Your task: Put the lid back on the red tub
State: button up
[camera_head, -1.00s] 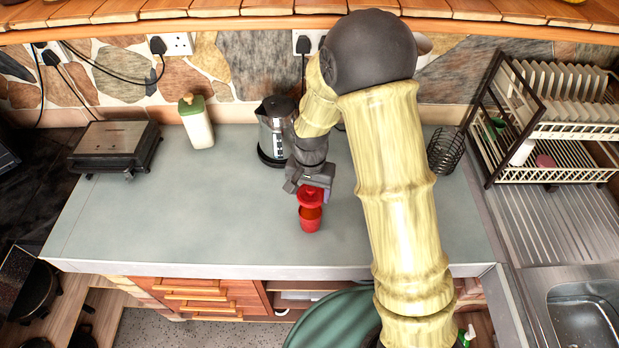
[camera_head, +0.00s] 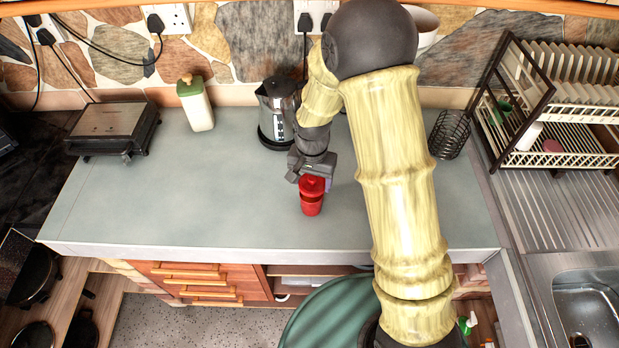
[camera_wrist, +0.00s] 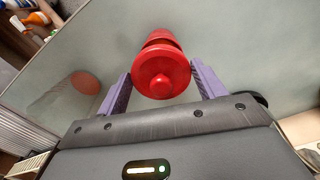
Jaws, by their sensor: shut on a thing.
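The red tub (camera_head: 311,207) stands upright on the grey worktop, just in front of my gripper (camera_head: 312,180). The red lid (camera_head: 312,185) is directly over the tub's mouth, with no clear gap between them in the head view. In the wrist view the round lid (camera_wrist: 161,78) with its knob sits between the two purple fingers of my gripper (camera_wrist: 163,76), which are shut on it. The tub (camera_wrist: 162,36) shows behind the lid and looks roughly in line with it. I cannot tell whether the lid's rim is fully seated.
A kettle (camera_head: 277,112) stands behind my gripper. A cream canister with a green lid (camera_head: 195,104) and a grill (camera_head: 113,128) are to the left. A wire holder (camera_head: 450,134) and dish rack (camera_head: 560,140) are to the right. The worktop left of the tub is clear.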

jog(key=shift+s+a+f+b, duration=0.15)
jog(key=shift+f+b, duration=0.6)
jog(key=shift+f, duration=0.65)
jog(key=shift+f, duration=0.15)
dwell(1.5)
jog(key=o, duration=1.1)
jog(key=shift+o, duration=0.2)
jog(key=shift+r+p, duration=2.8)
jog(key=shift+r, duration=0.75)
